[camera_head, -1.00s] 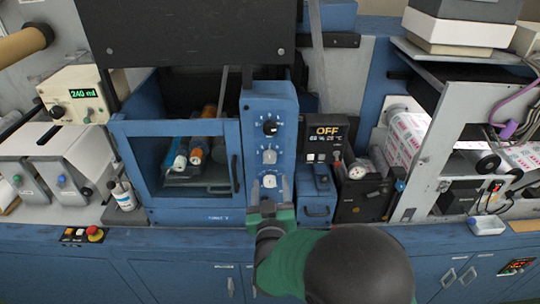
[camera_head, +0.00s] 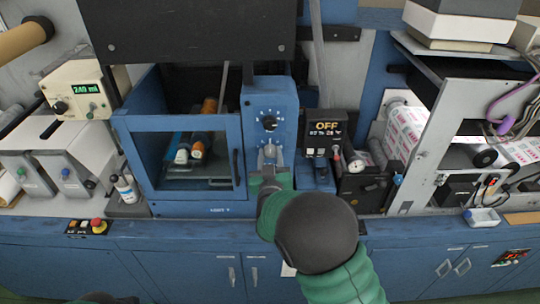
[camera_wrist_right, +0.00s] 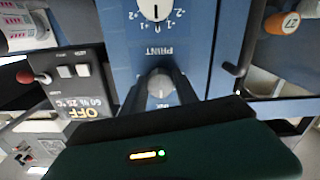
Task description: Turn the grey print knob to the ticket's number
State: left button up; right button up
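The blue control panel (camera_head: 283,95) carries a column of knobs: a black one (camera_head: 269,123) on top and a grey one (camera_head: 270,150) below it. My right gripper (camera_head: 269,160) is at this grey knob and covers the panel's lower part. In the upside-down right wrist view, the grey knob (camera_wrist_right: 160,84) lies between my two dark fingers, close on both sides; contact is unclear. Beside it are a "PRINT" label (camera_wrist_right: 160,50) and a pale dial (camera_wrist_right: 154,9) marked +2 to -2. I cannot make out a ticket's number.
Right of the panel stand an OFF display box (camera_head: 325,130) and a black gauge unit (camera_head: 362,180). To the left is a blue-framed window (camera_head: 130,165) with rolls inside. A small white slip (camera_head: 288,269) shows on the cabinet front, partly behind my arm.

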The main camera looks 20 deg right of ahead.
grip_shut()
jog(key=shift+f+m+b, duration=0.2)
jog(key=shift+m+b, duration=0.3)
jog(key=shift+b, duration=0.4)
jog(key=m+b, duration=1.2)
jog(key=b, duration=0.3)
jog(key=shift+a+f+b, duration=0.1)
jog(key=shift+a+b, duration=0.05)
jog(key=shift+b, duration=0.15)
jog(key=shift+m+b, duration=1.5)
jog(key=shift+b, duration=0.05)
